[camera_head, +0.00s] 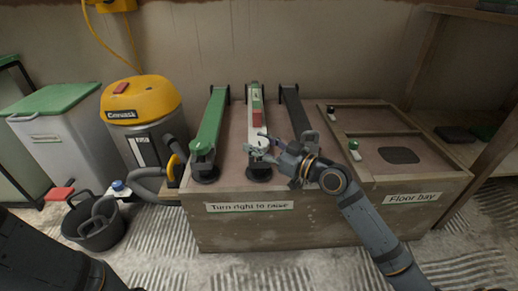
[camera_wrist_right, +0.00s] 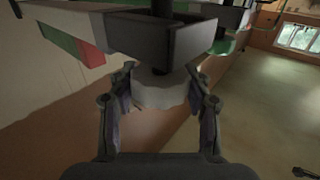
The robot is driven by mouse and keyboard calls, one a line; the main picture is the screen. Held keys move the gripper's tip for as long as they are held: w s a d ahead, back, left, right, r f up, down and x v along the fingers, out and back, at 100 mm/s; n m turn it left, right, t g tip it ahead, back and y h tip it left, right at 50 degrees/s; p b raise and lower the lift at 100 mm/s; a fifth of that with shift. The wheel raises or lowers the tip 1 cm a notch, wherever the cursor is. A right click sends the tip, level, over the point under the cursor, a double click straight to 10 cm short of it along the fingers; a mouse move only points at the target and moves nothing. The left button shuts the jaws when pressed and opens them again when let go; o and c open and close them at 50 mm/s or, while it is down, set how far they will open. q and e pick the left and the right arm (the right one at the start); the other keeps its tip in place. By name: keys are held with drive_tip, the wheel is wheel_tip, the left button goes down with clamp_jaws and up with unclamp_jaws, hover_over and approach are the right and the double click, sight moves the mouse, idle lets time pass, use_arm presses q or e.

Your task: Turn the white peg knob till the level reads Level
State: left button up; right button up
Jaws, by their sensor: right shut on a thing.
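The white peg knob (camera_head: 261,142) is at the near end of the middle bar, a white beam (camera_head: 256,118) with green and red parts, on the wooden bench. My right gripper (camera_head: 265,151) reaches it from the right and is shut on it. In the right wrist view the white knob (camera_wrist_right: 160,92) sits between the two fingers (camera_wrist_right: 160,103), under a dark bracket (camera_wrist_right: 170,40). A small label on the white beam is too small to read. My left arm shows at the lower left, but its gripper is out of view.
A green bar (camera_head: 211,122) lies left of the white beam and a dark bar (camera_head: 294,112) right of it. The bench front has a sign (camera_head: 249,207) starting "Turn right to". A "Floor bay" tray (camera_head: 412,180) is at right. A yellow vacuum (camera_head: 140,98) and black bucket (camera_head: 98,228) stand left.

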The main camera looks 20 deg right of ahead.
idle(0.6)
drive_tip(key=o, duration=1.2)
drive_tip(key=shift+r, duration=0.1)
wheel_tip(320, 180, up, 10)
drive_tip(key=shift+f, duration=0.1)
